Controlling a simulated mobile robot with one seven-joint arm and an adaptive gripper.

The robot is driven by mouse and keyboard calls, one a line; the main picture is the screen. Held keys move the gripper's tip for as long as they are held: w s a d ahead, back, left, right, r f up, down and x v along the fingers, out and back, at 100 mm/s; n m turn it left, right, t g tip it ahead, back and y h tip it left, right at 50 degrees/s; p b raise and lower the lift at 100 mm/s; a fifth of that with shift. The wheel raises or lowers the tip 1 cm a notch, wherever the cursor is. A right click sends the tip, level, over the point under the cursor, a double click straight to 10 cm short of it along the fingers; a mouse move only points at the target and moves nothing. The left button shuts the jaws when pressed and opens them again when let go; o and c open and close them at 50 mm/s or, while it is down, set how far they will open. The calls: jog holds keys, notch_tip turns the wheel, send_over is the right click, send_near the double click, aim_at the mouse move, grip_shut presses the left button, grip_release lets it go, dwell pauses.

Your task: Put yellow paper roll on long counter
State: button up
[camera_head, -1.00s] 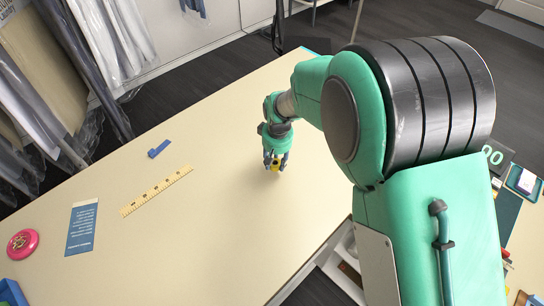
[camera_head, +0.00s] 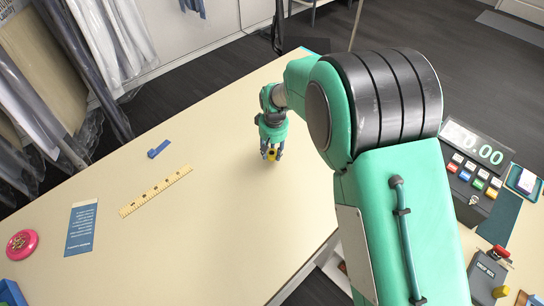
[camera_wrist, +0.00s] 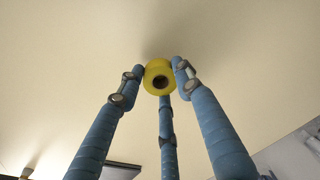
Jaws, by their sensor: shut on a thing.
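The yellow paper roll (camera_wrist: 159,65) is between the blue fingertips of my gripper (camera_wrist: 160,80) in the wrist view, with its dark core hole facing the camera. My gripper is shut on it. In the head view my gripper (camera_head: 272,154) points down over the bare middle of the long counter (camera_head: 225,225), with a bit of the yellow roll (camera_head: 271,155) showing between the fingers. I cannot tell whether the roll touches the counter top or is slightly above it.
A register (camera_head: 475,170) stands at the right. The counter around my gripper is clear.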

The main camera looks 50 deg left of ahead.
aim_at(273, 155)
jog(key=shift+f, duration=1.4)
jog(key=shift+f, duration=0.1)
jog(key=o, duration=1)
notch_tip(273, 155, up, 12)
jog(key=d, duration=0.1)
jog(key=shift+s+p, duration=0.2)
jog(key=shift+p, duration=0.15)
